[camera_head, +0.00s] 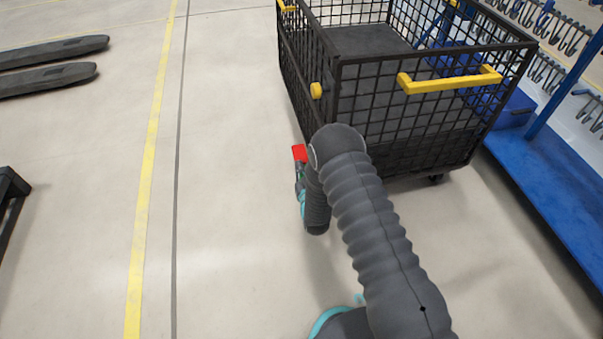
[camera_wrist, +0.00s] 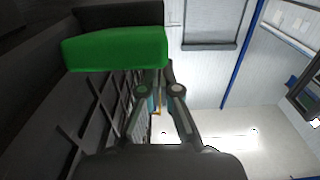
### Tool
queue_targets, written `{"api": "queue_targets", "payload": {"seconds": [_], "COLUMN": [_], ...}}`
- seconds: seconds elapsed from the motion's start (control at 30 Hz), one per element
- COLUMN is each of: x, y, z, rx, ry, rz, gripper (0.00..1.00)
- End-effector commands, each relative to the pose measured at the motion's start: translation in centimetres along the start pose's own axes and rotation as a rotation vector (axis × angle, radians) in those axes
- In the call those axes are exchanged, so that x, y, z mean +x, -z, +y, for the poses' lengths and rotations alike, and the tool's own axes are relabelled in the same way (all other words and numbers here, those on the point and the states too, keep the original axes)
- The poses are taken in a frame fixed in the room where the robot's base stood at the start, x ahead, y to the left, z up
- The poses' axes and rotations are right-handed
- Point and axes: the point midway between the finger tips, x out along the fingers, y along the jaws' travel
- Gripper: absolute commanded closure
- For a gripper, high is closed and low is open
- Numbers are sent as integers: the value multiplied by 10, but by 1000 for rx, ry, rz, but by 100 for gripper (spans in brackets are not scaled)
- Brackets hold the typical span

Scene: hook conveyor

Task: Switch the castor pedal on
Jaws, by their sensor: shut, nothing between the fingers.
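In the wrist view a bright green pedal-like block (camera_wrist: 115,47) fills the upper left, beside the dark mesh of the cart. My gripper (camera_wrist: 160,68) is shut and empty, with its fingertips close to the block's right end. I cannot tell whether they touch it. In the head view a small red piece (camera_head: 299,152) shows at the near left lower corner of the black mesh cart (camera_head: 410,143). My wrist is just below the red piece, and my arm hides most of my gripper and that corner.
The cart has yellow handles (camera_head: 450,80) and a castor (camera_head: 436,178) at its right. A blue rack (camera_head: 550,190) with hooks stands along the right. Dark forks (camera_head: 50,65) lie at the upper left. The floor around the yellow line (camera_head: 148,170) is clear.

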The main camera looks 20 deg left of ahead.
Motion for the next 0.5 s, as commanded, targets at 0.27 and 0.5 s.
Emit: {"api": "queue_targets", "payload": {"seconds": [0.27,0.5], "x": [42,55], "y": [0,0], "z": [-1,-1], "rx": [0,0], "ry": [1,2], "rz": [2,0], "gripper": [100,100]}}
